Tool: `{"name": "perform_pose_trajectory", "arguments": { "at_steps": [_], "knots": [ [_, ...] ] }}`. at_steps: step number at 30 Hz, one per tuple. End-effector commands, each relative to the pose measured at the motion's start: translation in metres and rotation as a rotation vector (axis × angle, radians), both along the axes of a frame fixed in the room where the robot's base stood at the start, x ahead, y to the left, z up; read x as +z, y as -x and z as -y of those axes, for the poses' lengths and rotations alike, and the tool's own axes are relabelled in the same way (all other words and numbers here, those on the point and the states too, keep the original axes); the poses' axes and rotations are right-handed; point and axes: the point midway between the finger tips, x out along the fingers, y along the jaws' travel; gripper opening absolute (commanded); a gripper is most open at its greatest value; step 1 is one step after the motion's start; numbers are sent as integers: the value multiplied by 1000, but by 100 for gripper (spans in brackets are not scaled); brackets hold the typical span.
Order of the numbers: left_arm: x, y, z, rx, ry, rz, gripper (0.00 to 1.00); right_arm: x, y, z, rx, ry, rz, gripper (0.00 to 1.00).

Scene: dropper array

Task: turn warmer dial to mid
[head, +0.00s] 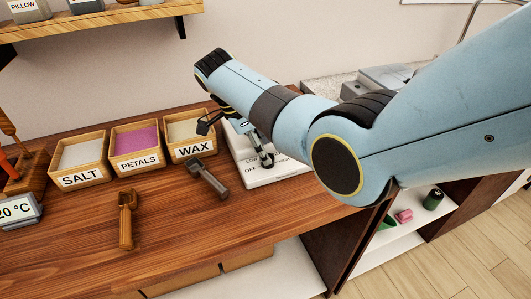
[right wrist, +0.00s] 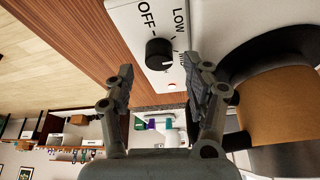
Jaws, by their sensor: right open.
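The warmer (head: 280,175) is a white box on the counter, partly hidden behind my right arm and gripper. In the right wrist view its white panel (right wrist: 125,14) carries a round black dial (right wrist: 158,54) with OFF and LOW printed beside it. I cannot tell which mark the dial points to. My right gripper (head: 237,142) is open over the warmer. In the right wrist view its two fingers (right wrist: 158,72) stand apart, one on each side of the dial's line, with nothing held. The dial is hidden in the head view. My left gripper is not in view.
Wooden bins labelled SALT (head: 83,178), PETALS (head: 140,161) and WAX (head: 195,149) stand left of the warmer. A grey-headed scoop (head: 208,180) and a wooden scoop (head: 127,218) lie in front of them. A brown round vessel (right wrist: 288,92) shows close by the right finger.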

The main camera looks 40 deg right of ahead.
Motion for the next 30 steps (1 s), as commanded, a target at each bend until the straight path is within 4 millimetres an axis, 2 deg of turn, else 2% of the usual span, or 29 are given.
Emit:
{"name": "perform_pose_trajectory", "arguments": {
  "at_steps": [6, 10, 15, 23, 26, 29, 30],
  "knots": [
    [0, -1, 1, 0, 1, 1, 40, 32, -5, -14, 1, -2, 0, 55],
    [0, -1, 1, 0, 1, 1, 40, 44, -7, -18, 0, -2, -2, 55],
    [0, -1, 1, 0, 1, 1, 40, 49, -8, -20, 0, -2, -2, 55],
    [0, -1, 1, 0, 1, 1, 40, 48, -6, -19, 8, -4, -4, 55],
    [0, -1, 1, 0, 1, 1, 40, 36, 8, -15, 87, -30, -18, 55],
    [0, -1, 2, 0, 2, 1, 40, 15, 38, -9, 285, -83, -37, 55],
    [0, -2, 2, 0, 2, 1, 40, 6, 55, -6, 394, -104, -46, 55]
  ]
}}
